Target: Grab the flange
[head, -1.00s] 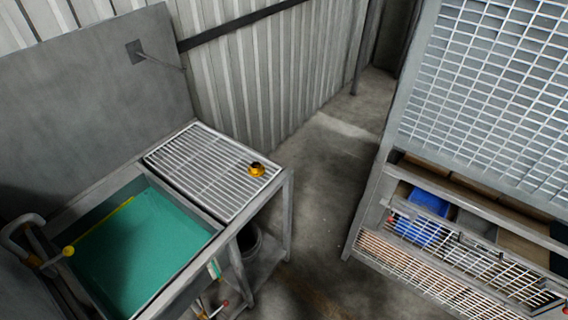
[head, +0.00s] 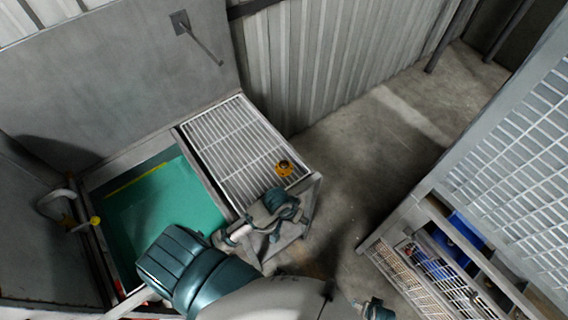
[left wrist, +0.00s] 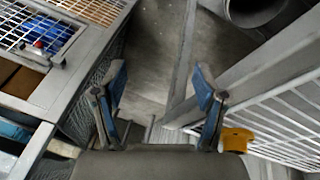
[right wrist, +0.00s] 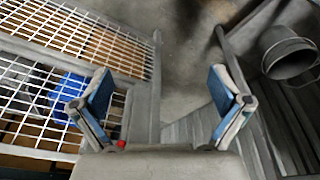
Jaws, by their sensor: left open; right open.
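The flange (head: 283,168), a small orange-yellow ring-shaped part, sits on the white slatted rack near its right front corner in the head view. It also shows in the left wrist view (left wrist: 237,140), at lower right, just outside the right-hand finger. My left gripper (head: 285,203) is open and empty, close to the flange on its near side, by the rack's front edge. Its blue-padded fingers spread apart in the left wrist view (left wrist: 160,85). My right gripper (right wrist: 160,92) is open and empty, far from the flange; it shows at the bottom of the head view (head: 373,308).
The slatted rack (head: 222,135) adjoins a basin with a green bottom (head: 165,205). A yellow-knobbed tap (head: 94,221) stands at left. A mesh-sided shelf with a blue bin (head: 460,238) stands at right. A bucket (right wrist: 290,58) is below the table. Bare floor lies between.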

